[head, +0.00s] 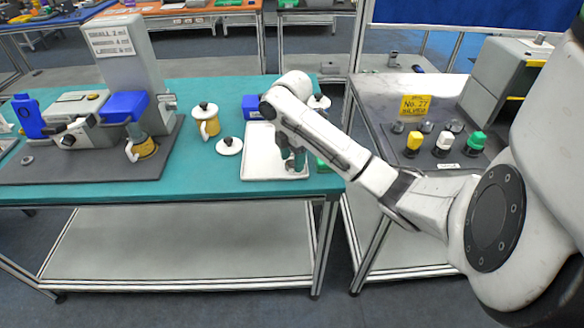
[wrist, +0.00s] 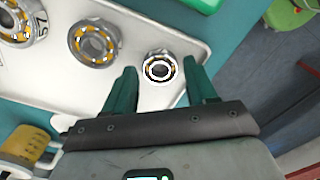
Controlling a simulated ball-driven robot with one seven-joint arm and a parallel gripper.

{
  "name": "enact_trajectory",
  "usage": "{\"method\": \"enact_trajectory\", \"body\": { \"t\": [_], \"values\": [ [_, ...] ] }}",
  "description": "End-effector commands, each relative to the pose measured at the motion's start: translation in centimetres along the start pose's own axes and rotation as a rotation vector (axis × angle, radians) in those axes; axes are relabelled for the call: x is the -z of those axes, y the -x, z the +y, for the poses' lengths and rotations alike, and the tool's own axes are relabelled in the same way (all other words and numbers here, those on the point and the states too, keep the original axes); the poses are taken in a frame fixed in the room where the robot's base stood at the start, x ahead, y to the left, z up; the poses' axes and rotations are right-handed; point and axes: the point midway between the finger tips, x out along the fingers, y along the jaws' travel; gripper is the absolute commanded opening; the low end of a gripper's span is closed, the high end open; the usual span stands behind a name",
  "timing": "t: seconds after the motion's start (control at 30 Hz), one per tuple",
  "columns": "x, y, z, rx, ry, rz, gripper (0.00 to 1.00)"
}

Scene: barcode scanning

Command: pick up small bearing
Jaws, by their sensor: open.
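The small bearing (wrist: 161,68) is a metal ring with orange-brown balls and a dark centre. It lies on a white tray (wrist: 151,99), near one corner. My gripper (wrist: 162,80) has two green fingers, which stand apart on either side of the bearing in the wrist view. I cannot tell the height of the fingers above the tray. In the head view my gripper (head: 294,160) points down over the right part of the tray (head: 262,172), and my arm hides the bearings there.
Two larger bearings, a medium one (wrist: 95,42) and a big one (wrist: 18,22), lie left on the tray. A green object (wrist: 200,3) lies beyond it. Yellow-and-white pots (head: 206,122), a white lid (head: 229,146) and a blue box (head: 252,107) stand around the tray on the teal table.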

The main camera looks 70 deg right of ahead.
Motion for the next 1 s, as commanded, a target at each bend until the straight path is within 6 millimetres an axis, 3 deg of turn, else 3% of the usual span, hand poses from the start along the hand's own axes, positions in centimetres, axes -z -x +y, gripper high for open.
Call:
{"method": "enact_trajectory", "body": {
  "t": [0.33,0.8,1.0],
  "values": [
    [-0.06,-0.85,0.02,-0.002,0.000,-0.001,0.57],
    [-0.05,-0.82,0.02,-0.002,0.000,-0.001,0.13],
    [-0.05,-0.80,0.02,-0.002,0.000,-0.001,0.12]
  ]
}}
